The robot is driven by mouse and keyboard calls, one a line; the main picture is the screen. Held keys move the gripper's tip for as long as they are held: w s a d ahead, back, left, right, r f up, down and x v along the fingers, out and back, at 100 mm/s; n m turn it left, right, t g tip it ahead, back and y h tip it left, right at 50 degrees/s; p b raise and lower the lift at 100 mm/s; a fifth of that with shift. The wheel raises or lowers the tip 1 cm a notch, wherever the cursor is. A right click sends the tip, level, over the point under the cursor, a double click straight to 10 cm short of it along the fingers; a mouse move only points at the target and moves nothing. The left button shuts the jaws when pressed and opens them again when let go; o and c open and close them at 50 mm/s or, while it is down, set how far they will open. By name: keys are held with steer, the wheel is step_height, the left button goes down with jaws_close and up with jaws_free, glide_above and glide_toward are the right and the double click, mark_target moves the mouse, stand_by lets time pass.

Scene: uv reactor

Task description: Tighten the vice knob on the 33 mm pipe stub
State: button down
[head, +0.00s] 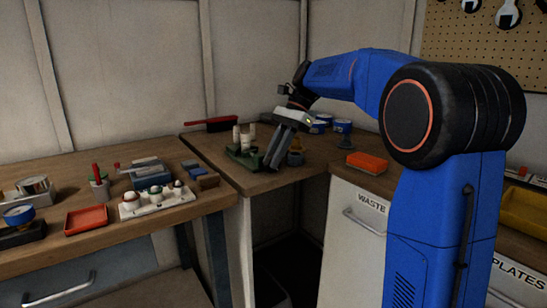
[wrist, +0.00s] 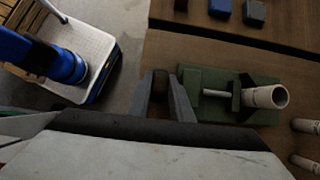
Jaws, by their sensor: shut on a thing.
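The green vice (wrist: 222,82) is fixed on the wooden bench in the wrist view, and it also shows in the head view (head: 243,158). A beige pipe stub (wrist: 265,97) with a hollow end sits at the vice's right side. A pale screw rod (wrist: 214,92) runs along the vice towards my gripper. My gripper (wrist: 163,83) is at the vice's left end, its two grey fingers shut on the dark vice knob (wrist: 160,80). In the head view my gripper (head: 275,158) reaches down beside the vice and hides the knob.
More beige stubs (wrist: 305,125) stand near the vice. A red-handled brush (head: 212,124) lies behind it. A white tray (head: 157,202) and red tray (head: 86,220) stand on the left bench.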

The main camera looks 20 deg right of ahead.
steer(key=c, duration=1.9)
jaws_free()
steer(key=shift+o, duration=0.2)
steer(key=v, duration=1.2)
